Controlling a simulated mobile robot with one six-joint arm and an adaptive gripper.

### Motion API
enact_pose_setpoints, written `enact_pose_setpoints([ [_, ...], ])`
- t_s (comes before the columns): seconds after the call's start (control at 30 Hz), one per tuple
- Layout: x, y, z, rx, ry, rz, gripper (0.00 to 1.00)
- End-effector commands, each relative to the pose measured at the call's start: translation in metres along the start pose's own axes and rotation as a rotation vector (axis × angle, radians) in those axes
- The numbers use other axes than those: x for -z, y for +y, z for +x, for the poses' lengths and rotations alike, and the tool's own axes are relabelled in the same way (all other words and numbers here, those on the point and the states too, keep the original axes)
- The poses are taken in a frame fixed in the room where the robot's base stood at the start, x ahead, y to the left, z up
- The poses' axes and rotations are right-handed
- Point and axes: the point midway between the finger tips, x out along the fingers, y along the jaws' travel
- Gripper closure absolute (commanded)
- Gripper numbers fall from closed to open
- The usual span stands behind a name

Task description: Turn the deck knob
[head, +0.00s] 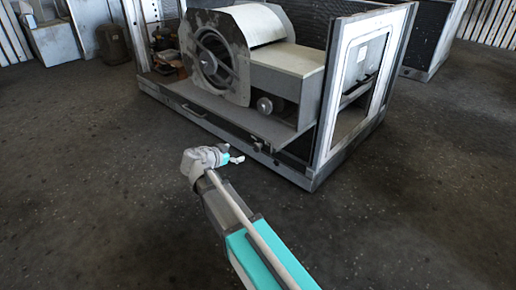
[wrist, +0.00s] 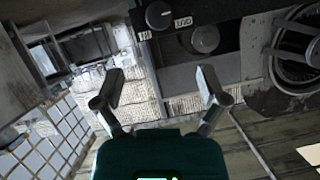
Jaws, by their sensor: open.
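In the wrist view, the deck knob (wrist: 159,15) is a dark round dial with a light pointer line, at the top of the picture between small white label plates. My gripper (wrist: 162,87) is open and empty, its two fingers spread wide below the knob in that picture and apart from it. In the head view, my gripper (head: 237,159) hangs in front of the housing's front edge. The knob is too small to make out clearly there.
The blower housing (head: 290,60) holds a round fan (head: 213,57) and a round motor end (head: 265,106), also seen in the wrist view (wrist: 205,39). An upright frame (head: 333,120) stands at its right. Dark floor (head: 90,190) in front is clear.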

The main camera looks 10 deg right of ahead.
Motion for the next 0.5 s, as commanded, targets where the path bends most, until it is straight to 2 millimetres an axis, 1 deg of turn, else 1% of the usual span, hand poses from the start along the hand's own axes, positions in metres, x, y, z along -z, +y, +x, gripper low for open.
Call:
enact_pose_setpoints([
  [0.17, -0.001, 0.000, 0.005, -0.001, 0.000, 0.000, 0.08],
  [0.27, -0.001, 0.000, 0.012, -0.001, 0.000, 0.000, 0.08],
  [0.37, -0.002, 0.000, 0.022, -0.001, 0.000, 0.000, 0.08],
  [0.5, -0.003, 0.000, 0.040, -0.001, 0.000, 0.001, 0.08],
])
